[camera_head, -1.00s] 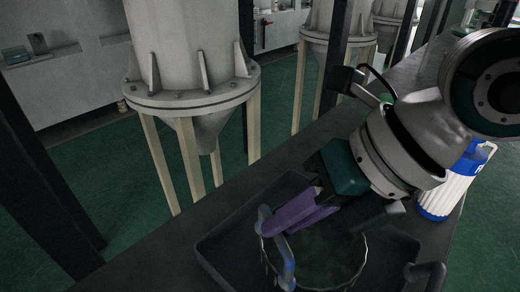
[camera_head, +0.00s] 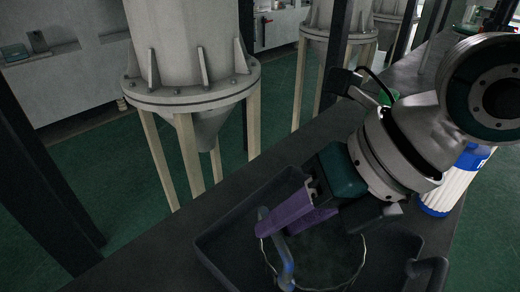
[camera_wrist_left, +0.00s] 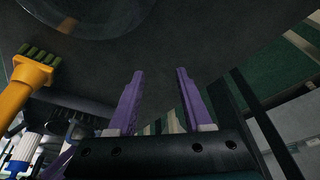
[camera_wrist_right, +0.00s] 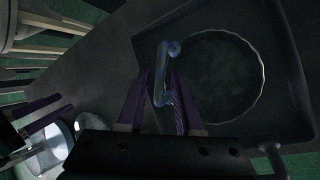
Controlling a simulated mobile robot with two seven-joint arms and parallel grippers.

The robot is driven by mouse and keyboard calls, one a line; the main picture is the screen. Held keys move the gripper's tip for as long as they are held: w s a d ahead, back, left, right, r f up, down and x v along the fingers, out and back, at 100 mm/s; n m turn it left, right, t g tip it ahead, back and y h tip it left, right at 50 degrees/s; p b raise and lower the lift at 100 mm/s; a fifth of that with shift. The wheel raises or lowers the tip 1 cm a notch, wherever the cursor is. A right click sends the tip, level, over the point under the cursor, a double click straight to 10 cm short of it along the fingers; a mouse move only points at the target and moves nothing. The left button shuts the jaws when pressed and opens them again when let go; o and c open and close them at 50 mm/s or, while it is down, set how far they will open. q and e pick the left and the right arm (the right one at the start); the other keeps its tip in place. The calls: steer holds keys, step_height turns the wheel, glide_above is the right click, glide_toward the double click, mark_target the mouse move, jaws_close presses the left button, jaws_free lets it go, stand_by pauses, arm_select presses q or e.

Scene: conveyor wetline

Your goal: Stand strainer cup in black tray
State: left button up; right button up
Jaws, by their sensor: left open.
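The black tray (camera_head: 222,262) lies on the dark bench at the bottom of the head view; its walls also show in the right wrist view (camera_wrist_right: 292,75). The strainer cup (camera_head: 362,262) is inside the tray, its round rim facing up, with a blue handle (camera_head: 287,270) on its left side. In the right wrist view the cup (camera_wrist_right: 262,75) appears as a pale ring. My right gripper (camera_head: 272,226) is open, its purple fingers on either side of the blue handle with small gaps. My left gripper (camera_wrist_left: 158,75) is open and empty, outside the head view.
An orange brush (camera_wrist_left: 30,75) shows in the left wrist view. A large hopper (camera_head: 190,80) on legs stands beyond the bench's left edge.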

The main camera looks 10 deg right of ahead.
steer(key=shift+o, duration=0.9)
